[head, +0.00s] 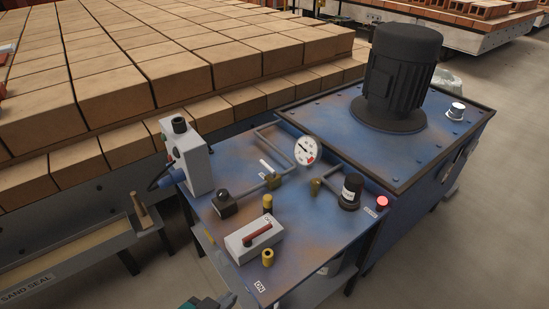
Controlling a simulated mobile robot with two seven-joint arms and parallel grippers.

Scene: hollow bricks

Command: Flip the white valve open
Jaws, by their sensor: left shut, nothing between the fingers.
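A white valve lever (265,166) shows on the blue machine top. It slants beside a brass fitting (273,181) on the pipework, left of the round gauge. My left gripper (226,300) shows only in part at the bottom edge, teal and dark. It is shut and empty, in front of the machine and well apart from the white lever. My right gripper is out of view.
A white box with a red handle (257,235) stands between brass posts, in front of the lever. A grey switch box (188,158) stands left, a gauge (305,150) right. A black motor (402,72) rises behind. Stacked bricks (150,75) fill the back left.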

